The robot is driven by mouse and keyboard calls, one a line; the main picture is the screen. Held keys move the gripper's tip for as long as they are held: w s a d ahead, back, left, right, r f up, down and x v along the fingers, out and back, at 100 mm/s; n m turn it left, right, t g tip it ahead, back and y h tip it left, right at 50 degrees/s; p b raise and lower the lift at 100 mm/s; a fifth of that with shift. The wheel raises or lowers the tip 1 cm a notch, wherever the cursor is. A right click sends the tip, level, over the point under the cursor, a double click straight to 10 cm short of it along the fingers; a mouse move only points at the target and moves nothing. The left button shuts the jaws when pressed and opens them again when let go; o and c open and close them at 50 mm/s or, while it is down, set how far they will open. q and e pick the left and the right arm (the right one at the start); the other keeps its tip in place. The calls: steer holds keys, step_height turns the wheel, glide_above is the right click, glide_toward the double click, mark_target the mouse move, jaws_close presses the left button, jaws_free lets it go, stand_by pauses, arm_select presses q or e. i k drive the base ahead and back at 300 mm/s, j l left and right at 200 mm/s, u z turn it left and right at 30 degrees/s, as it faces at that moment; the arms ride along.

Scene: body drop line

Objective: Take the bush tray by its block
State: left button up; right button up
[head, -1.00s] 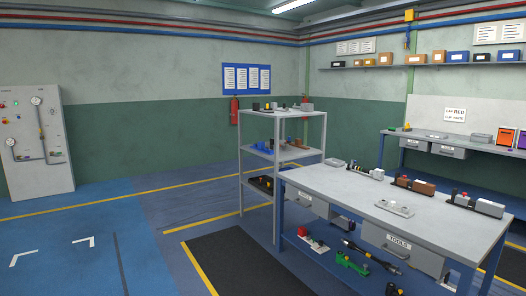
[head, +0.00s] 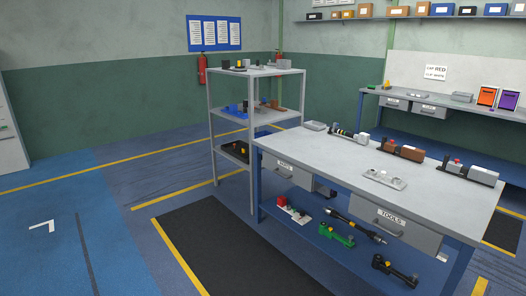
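I cannot tell for certain which item is the bush tray. A light grey flat tray with small raised parts (head: 385,178) lies near the middle of the grey workbench (head: 330,158). Behind it on the bench stand a dark holder with a brown block (head: 411,153), a dark holder with a light grey block (head: 483,175), and a grey block beside a dark striped part (head: 362,138). A small empty-looking grey tray (head: 315,126) sits at the bench's far left corner. Neither of my grippers shows in the head view.
A grey shelf rack (head: 258,73) stands against the bench's left end with several parts. The bench's lower shelf (head: 300,228) holds tools and fixtures under two drawers. A dark mat (head: 225,240) lies on clear floor in front. A second bench (head: 445,125) stands behind.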

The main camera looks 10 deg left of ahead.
mark_target(232, 110)
steer(key=i+j+u, duration=0.25)
steer(key=i+u, duration=0.2)
steer(key=i, duration=0.6)
steer(key=i+l+u, duration=0.1)
steer(key=i+u, duration=0.35)
steer(key=i, duration=0.65)
steer(key=i+z, duration=0.1)
steer(key=i, duration=0.5)
steer(key=i+j, duration=0.15)
steer(key=i, duration=0.4)
steer(key=i+j+z, duration=0.15)
steer(key=i, duration=0.45)
steer(key=i+j+z, duration=0.1)
steer(key=i, duration=0.45)
